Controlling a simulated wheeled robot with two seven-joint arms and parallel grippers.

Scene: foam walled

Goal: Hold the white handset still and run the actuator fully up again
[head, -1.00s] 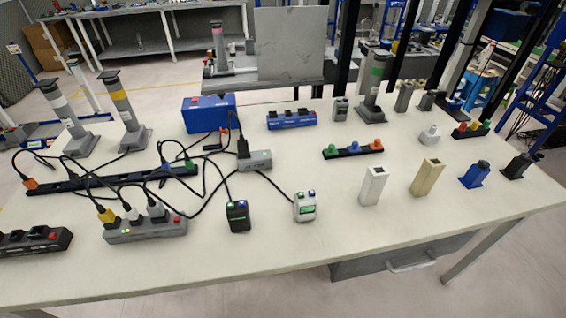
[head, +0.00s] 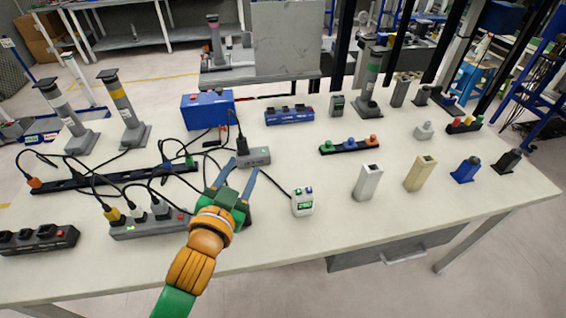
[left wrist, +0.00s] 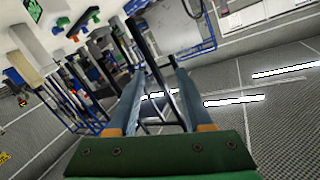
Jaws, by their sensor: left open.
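The white handset (head: 303,203) stands upright on the table, with a green display and two buttons, blue and green, on top. A dark cable runs from it toward a grey box (head: 254,157). My left gripper (head: 242,168) is open and empty, above the table to the left of the handset and apart from it. It hides most of a black handset. Its fingers (left wrist: 156,66) also show empty in the left wrist view. Column actuators with a white band (head: 66,116), a yellow band (head: 124,107) and a green band (head: 372,82) stand on the table. My right gripper is out of view.
A grey power strip (head: 145,225) with plugs and tangled cables lies left of my gripper. A blue box (head: 207,109) is behind. A white block (head: 367,183) and a beige block (head: 419,173) stand right of the handset. Table in front of the handset is clear.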

